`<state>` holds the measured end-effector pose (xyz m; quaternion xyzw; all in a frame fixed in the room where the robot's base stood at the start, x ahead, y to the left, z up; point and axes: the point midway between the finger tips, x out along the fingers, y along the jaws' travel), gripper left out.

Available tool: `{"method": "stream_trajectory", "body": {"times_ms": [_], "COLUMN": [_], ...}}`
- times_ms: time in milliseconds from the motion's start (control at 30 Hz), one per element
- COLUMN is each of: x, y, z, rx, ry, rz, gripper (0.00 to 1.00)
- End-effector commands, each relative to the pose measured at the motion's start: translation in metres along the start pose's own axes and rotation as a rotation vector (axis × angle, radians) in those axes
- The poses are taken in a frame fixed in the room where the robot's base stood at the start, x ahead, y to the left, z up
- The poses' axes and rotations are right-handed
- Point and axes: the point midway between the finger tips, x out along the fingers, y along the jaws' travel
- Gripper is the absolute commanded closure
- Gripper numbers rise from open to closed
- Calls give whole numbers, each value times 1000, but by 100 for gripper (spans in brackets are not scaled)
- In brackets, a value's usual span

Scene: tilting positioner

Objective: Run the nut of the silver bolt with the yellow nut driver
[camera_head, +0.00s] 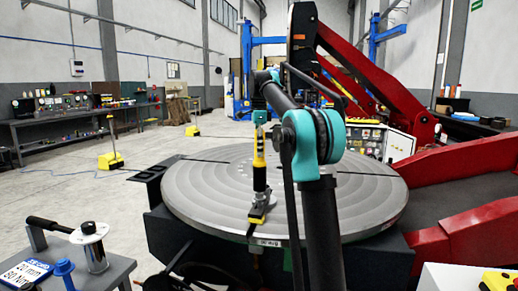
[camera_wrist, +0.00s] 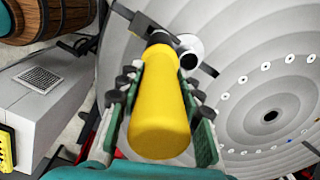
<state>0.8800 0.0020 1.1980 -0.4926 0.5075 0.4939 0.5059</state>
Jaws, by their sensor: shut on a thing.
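My gripper (camera_head: 260,120) is shut on the yellow nut driver (camera_wrist: 160,110), with a green-lined finger on each side of its handle in the wrist view. In the head view the nut driver (camera_head: 259,152) is about upright over the front rim of the round grey table (camera_head: 190,195). Below its handle are a silver section and a yellow-and-dark block (camera_head: 258,213) on the rim. A round silver part (camera_wrist: 189,48) shows beside the driver's far end in the wrist view. I cannot tell whether it is the silver bolt. The nut and any contact with the driver are hidden.
A side table (camera_head: 85,270) at lower left carries a black-handled silver tool (camera_head: 94,245), a blue part (camera_head: 64,270) and a lettered sign (camera_head: 26,273). Red machine arms (camera_head: 470,170) stand at right. The round table's upper surface is mostly clear.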

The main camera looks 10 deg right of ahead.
Motion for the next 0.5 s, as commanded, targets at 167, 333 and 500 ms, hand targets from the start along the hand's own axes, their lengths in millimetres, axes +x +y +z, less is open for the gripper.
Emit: {"method": "stream_trajectory", "body": {"times_ms": [167,333,500], "x": [0,0,0], "y": [0,0,0], "z": [0,0,0], "rx": [3,120,320], "ry": [0,0,-1], "rz": [0,0,0], "gripper": [99,99,99]}}
